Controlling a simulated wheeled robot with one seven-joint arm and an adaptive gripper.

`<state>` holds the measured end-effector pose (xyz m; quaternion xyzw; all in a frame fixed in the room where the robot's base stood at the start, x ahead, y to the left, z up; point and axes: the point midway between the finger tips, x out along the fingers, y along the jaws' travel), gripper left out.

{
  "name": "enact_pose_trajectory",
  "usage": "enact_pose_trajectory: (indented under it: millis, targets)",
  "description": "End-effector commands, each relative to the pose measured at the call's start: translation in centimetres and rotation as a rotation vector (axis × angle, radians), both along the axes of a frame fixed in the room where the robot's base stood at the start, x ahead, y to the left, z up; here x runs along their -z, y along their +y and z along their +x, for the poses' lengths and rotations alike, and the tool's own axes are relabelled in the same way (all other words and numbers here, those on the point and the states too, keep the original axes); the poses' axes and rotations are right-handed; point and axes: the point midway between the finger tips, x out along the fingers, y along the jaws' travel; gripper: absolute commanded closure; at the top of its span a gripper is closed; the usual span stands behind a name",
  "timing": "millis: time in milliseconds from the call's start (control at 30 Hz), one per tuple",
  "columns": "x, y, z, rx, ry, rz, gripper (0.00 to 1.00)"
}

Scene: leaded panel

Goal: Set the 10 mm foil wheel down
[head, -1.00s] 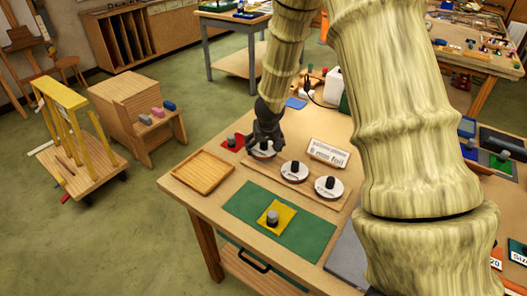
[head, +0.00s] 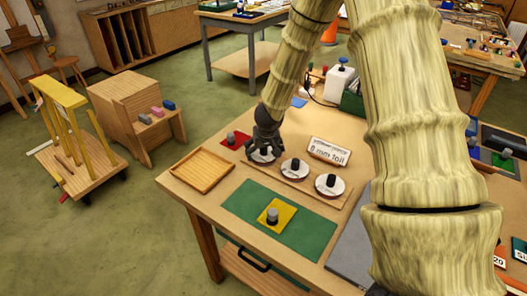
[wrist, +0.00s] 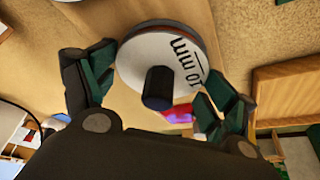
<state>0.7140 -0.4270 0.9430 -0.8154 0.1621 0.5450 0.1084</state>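The 10 mm foil wheel (wrist: 138,58) is a white-faced disc with a dark upright knob, its label readable in the wrist view. In the head view this wheel (head: 262,156) is at the left end of a wooden strip (head: 311,196), partly hidden by my gripper (head: 266,140). In the wrist view my gripper (wrist: 160,84) is open, its fingers on either side of the knob with gaps. Two similar wheels are on the strip, a middle one (head: 294,170) and a right one (head: 329,185).
A sign reading "8 mm foil" (head: 329,151) stands behind the strip. An empty wooden tray (head: 202,171) lies to the left. In front, a yellow square with a grey knobbed piece (head: 272,216) lies on a green mat (head: 305,232). A red square (head: 232,141) is just left of my gripper.

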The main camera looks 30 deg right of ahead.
Motion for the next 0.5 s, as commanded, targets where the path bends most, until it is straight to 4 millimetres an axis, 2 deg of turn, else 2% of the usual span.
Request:
enact_pose_trajectory:
  millis: [33, 100, 500]
  targets:
    - [0.01, 0.01, 0.01, 0.000, 0.000, 0.000, 0.08]
    - [0.01, 0.01, 0.01, 0.000, 0.000, 0.000, 0.00]
    - [-0.23, 0.01, 0.02, 0.001, 0.000, 0.000, 0.00]
